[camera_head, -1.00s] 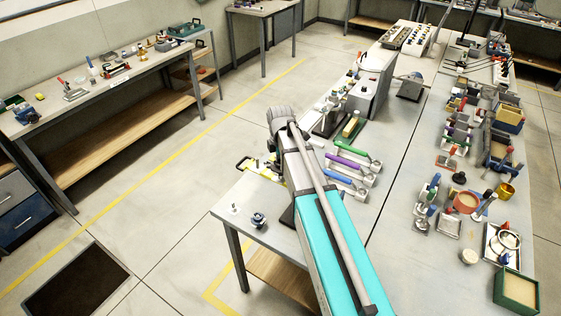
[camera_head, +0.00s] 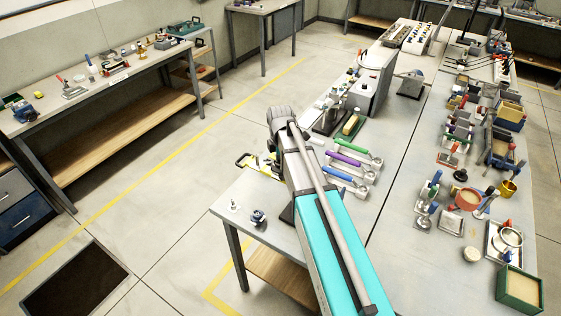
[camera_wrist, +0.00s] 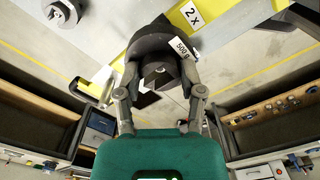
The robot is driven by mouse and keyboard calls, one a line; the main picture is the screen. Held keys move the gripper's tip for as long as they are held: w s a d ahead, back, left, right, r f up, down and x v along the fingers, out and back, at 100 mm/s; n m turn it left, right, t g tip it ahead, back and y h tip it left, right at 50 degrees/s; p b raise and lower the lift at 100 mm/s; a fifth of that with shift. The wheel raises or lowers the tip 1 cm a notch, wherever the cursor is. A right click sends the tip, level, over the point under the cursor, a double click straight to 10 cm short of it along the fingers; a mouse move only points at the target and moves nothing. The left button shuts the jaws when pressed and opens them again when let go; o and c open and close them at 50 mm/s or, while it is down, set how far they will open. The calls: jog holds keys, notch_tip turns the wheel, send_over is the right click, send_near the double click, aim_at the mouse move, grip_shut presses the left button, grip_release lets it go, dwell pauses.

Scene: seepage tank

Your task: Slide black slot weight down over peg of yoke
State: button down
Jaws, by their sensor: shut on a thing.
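In the wrist view, my gripper (camera_wrist: 160,97) is shut on the black slot weight (camera_wrist: 158,45), which carries a white "500 g" label. The weight is at the fingertips, in front of a yellow bar (camera_wrist: 225,22) with a "2 x" label, which seems to be part of the yoke. The weight covers part of the bar. I cannot make out the peg or whether the weight touches it.
A round metal fitting (camera_wrist: 62,12) is at the wrist view's upper left. In the head view, two small fittings, one dark (camera_head: 258,217), stand near the bench corner. Purple (camera_head: 345,158) and blue (camera_head: 342,180) handled tools lie right of my arm.

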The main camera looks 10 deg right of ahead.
jog(key=shift+f+b, duration=1.3)
jog(key=shift+f, duration=0.1)
jog(key=shift+c, duration=0.6)
grip_release()
jog(key=shift+r, duration=0.2)
notch_tip(320, 180, up, 12)
jog(key=p, duration=1.2)
jog(key=shift+f, duration=0.25)
dwell(0.4)
